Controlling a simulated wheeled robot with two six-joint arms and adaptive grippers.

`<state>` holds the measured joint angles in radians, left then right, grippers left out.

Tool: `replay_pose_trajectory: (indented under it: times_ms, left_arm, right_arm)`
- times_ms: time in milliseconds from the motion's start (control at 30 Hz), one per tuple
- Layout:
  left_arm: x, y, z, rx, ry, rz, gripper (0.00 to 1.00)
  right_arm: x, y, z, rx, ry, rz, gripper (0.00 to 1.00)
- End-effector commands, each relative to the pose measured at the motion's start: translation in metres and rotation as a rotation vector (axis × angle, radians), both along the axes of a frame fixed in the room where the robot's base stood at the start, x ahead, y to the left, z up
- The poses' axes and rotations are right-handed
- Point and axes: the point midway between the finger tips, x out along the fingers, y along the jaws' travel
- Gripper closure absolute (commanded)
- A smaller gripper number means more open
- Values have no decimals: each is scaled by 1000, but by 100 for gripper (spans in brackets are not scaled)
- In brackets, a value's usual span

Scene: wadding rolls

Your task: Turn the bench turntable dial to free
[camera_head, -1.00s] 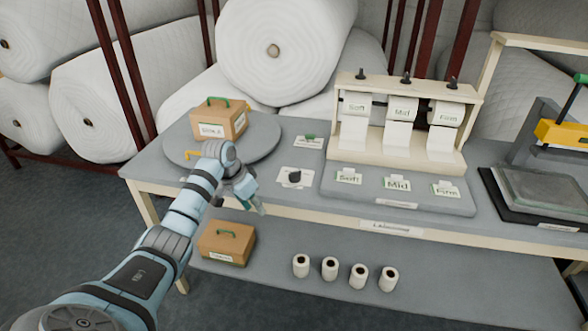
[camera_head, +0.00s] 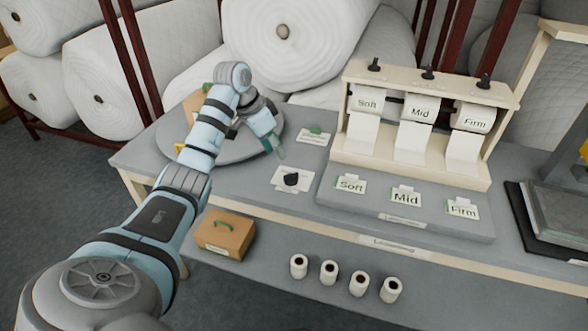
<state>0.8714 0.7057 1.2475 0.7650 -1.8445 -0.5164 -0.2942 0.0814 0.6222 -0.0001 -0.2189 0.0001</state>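The turntable dial is a black knob (camera_head: 291,179) on a white plate (camera_head: 279,187) on the bench, right of the round grey turntable (camera_head: 225,154). My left gripper (camera_head: 276,150) hangs above the bench behind the dial, near the turntable's right edge. It looks apart from the dial, and its fingers are too small to show whether they are open. A cardboard box (camera_head: 194,103) on the turntable is mostly hidden behind my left arm. The dial plate's lettering is too small to read. My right gripper is not in view.
A dispenser (camera_head: 418,160) with Soft, Mid and Firm rolls stands right of the dial. A small card (camera_head: 314,136) lies behind the dial. Below, the shelf holds a second box (camera_head: 224,235) and several small rolls (camera_head: 329,272). A press (camera_head: 560,215) stands far right.

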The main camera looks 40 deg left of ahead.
Motion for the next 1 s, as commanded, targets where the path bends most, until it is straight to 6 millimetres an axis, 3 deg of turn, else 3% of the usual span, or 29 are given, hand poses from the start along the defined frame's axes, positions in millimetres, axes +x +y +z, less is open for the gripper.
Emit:
replay_pose_trajectory:
  times_ms: [200,400,800,1000]
  left_arm:
    - [22,-10,-63,-3,3,0,69]
    - [37,-14,-100,-2,2,2,69]
    - [42,-16,-110,1,-1,2,69]
    - [42,-16,-110,1,0,1,100]
  right_arm:
    - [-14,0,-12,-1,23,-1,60]
    - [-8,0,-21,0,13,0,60]
    - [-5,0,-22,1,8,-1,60]
    - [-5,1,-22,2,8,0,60]
